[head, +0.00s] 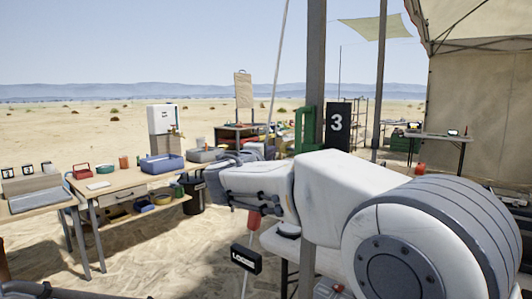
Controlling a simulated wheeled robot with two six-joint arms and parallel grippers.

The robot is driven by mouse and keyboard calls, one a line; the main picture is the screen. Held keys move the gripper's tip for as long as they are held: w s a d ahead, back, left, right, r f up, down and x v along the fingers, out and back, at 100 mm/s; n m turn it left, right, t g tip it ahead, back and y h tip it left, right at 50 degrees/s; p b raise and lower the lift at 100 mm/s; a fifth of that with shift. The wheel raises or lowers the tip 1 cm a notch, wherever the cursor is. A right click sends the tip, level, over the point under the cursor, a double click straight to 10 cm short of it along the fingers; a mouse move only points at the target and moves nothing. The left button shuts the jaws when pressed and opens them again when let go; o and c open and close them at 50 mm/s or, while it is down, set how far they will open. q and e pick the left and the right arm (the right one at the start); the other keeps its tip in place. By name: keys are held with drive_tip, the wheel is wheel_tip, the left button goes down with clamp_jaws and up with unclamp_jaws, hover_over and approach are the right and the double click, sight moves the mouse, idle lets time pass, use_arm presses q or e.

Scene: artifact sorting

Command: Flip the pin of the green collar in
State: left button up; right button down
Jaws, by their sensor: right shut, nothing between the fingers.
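My right arm reaches in from the right across the front of the picture. Its dark grey right gripper (222,172) is at the arm's far end, left of the grey post. It is small and partly hidden by its own wrist, and it is shut with nothing held. A green piece (301,128) shows at the grey post (314,60), above my arm. My left gripper is not in view.
Wooden tables stand at the left, with a blue tray (162,163), a red basket (81,171) and a grey tray (36,200). A black bin (193,196) stands beside them. A black sign (246,259) is near the front. Sand between the tables and my arm is open.

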sight(284, 150)
drive_tip(key=shift+p+x, duration=0.45)
drive_tip(key=shift+x, duration=1.8)
drive_tip(key=b, duration=0.1)
drive_tip(key=s+d+b, duration=0.1)
drive_tip(key=shift+d+f+b, duration=0.2)
drive_tip(key=shift+f+b, duration=0.05)
drive_tip(key=shift+b, duration=0.15)
drive_tip(key=shift+s+d, duration=0.15)
drive_tip(key=shift+r, duration=0.25)
drive_tip(key=shift+d, duration=0.1)
drive_tip(key=shift+s, duration=0.1)
